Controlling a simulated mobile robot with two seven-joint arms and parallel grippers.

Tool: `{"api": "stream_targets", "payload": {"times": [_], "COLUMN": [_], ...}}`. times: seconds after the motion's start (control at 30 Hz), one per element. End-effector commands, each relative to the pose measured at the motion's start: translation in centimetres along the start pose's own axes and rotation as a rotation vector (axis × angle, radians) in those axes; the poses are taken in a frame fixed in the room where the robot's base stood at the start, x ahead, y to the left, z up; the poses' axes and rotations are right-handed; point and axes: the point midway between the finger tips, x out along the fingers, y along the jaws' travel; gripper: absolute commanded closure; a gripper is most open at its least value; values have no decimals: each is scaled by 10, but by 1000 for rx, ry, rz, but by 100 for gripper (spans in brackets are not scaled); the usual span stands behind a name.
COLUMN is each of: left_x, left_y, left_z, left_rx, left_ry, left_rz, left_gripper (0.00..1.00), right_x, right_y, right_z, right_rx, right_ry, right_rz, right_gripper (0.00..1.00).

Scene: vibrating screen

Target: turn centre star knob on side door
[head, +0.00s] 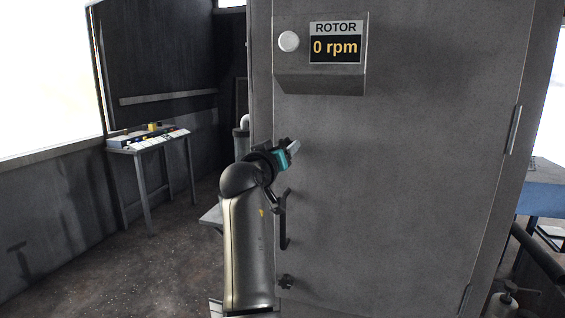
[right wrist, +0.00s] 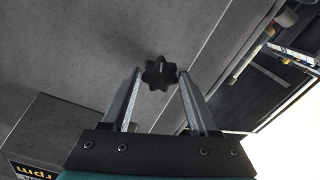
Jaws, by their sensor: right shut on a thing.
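The side door (head: 400,170) is a tall grey metal panel. In the right wrist view a black star knob (right wrist: 160,73) with a pale line on its face sits on the panel between the fingertips. My right gripper (head: 293,148) is shut on this knob; it also shows in the right wrist view (right wrist: 158,77). In the head view the gripper hides the held knob. Another dark star knob (head: 286,282) shows lower down near the door's left edge. My left gripper is out of view.
A black bar handle (head: 284,228) is just below my right gripper. A box with a ROTOR display (head: 335,50) reading 0 rpm and a white round button (head: 289,41) juts out above. A control desk (head: 148,140) stands at the left. Floor there is clear.

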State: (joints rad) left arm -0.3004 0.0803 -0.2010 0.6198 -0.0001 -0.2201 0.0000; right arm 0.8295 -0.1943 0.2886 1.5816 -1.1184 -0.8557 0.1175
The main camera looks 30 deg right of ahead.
Motion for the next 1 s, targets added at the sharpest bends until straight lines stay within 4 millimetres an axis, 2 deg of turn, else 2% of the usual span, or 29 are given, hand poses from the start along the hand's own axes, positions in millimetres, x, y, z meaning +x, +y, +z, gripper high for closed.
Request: {"api": "stream_targets", "payload": {"times": [0.1,0.43,1.0], "left_x": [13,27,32], "left_y": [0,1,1], "left_z": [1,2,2], "left_rx": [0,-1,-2], "left_ry": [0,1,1], "left_rz": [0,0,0], "left_gripper": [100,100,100], "right_x": [0,0,0], "right_y": [-1,-1,0], "right_z": [3,2,1], "right_rx": [98,288,358], "right_ry": [-1,-2,-2], "right_rz": [0,0,1], "right_gripper": [96,96,96]}}
